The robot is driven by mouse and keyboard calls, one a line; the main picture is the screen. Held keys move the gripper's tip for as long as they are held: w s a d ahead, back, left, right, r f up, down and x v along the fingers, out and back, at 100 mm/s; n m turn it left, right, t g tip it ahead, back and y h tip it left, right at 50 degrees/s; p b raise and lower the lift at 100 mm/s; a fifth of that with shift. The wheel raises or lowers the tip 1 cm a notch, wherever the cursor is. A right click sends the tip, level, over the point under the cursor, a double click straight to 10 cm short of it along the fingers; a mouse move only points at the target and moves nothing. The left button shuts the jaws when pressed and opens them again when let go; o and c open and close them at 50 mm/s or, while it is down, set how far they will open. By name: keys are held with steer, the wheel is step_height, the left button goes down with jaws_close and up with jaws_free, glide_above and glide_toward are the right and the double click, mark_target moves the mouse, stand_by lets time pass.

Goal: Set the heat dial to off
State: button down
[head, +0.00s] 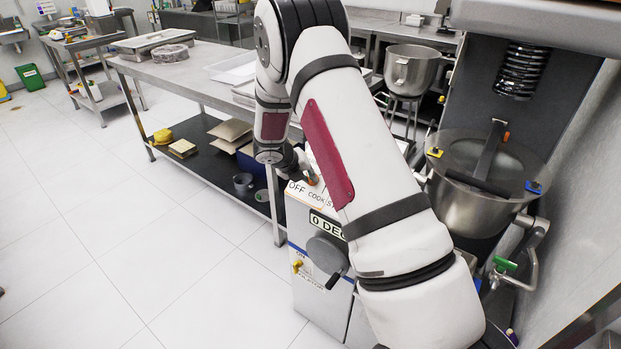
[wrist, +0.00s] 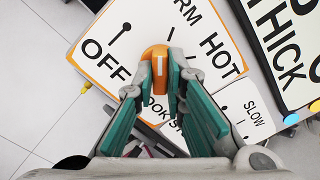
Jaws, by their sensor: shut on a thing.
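The heat dial (wrist: 154,53) is an orange knob with a white line, on a white panel in the wrist view. Printed around it are OFF, a partly hidden word ending in "RM", and HOT, with black marks. The OFF mark, a dot on a line, is to its upper left. Which mark the white line points to is hard to tell. My gripper (wrist: 156,88) has its two green-padded fingers shut on the knob, one on each side. In the head view my arm hides most of the dial and fingertips, above the OFF label (head: 301,189).
Below the panel is a "0 DEG" plate (head: 327,226) and a dark lever (head: 327,255). The mixer bowl (head: 478,205) stands to the right of my arm. A steel table (head: 195,85) is behind on the left. The floor at left is clear.

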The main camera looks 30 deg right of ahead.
steer(key=n, duration=0.4)
steer(key=shift+a, duration=0.1)
steer(key=n, duration=0.3)
steer(key=shift+n, duration=0.4)
steer(key=c, duration=1.5)
jaws_free()
steer(key=shift+p+v, duration=1.5)
steer(key=shift+v, duration=1.95)
